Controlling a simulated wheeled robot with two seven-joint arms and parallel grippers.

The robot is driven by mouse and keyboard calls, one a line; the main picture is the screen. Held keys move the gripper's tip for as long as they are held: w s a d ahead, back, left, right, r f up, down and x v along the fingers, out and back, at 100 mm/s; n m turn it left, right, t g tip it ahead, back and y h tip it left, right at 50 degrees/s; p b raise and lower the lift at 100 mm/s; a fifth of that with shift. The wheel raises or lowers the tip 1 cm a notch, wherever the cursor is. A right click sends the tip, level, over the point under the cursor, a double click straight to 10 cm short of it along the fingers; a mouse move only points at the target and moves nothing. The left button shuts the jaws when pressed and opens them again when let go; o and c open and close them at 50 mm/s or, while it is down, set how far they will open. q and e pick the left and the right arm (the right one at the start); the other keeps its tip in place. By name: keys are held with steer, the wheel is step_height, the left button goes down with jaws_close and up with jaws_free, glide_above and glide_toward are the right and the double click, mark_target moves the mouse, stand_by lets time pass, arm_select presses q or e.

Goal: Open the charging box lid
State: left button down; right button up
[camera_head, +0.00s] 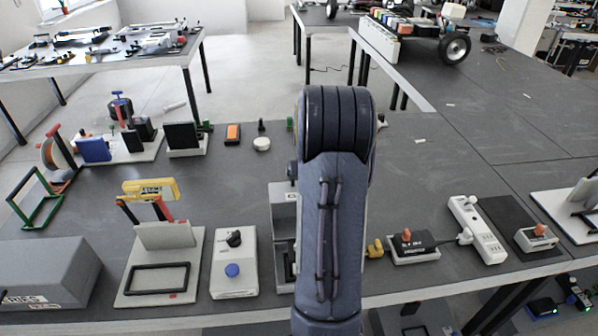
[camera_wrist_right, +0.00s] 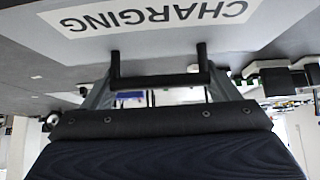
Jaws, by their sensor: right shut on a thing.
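The charging box (camera_head: 284,212) is light grey, in the middle of the near table, and mostly hidden behind my arm in the head view. A grey panel (camera_wrist_right: 270,40) with an upside-down CHARGING label fills the top of the wrist view. A black U-shaped handle (camera_wrist_right: 160,80) sticks out from this panel. My right gripper (camera_wrist_right: 160,92) is shut on the handle, with its grey fingers showing on either side. In the head view my arm hides the gripper. I cannot tell whether the lid is raised. My left gripper is in neither view.
Left of the box stand a white box with a blue knob (camera_head: 234,262) and a stand with a yellow-and-red clamp (camera_head: 160,250). A grey box (camera_head: 45,270) sits far left. On the right are a small charger (camera_head: 413,246) and a white power strip (camera_head: 477,230).

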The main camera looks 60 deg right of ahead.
steer(key=shift+s+a+f, duration=0.1)
steer(key=shift+a+f, duration=0.1)
steer(key=shift+f, duration=0.15)
steer(key=o, duration=1.3)
steer(key=shift+r, duration=0.1)
steer(key=shift+d, duration=0.1)
steer(key=shift+r, duration=0.15)
steer(key=shift+r, duration=0.3)
steer(key=p+v, duration=0.4)
steer(key=v, duration=0.2)
steer(key=shift+s+a+r, duration=0.2)
steer(key=shift+a, duration=0.1)
steer(key=shift+s+a+r, duration=0.1)
steer(key=shift+s+a, duration=0.05)
steer(key=shift+s, duration=0.05)
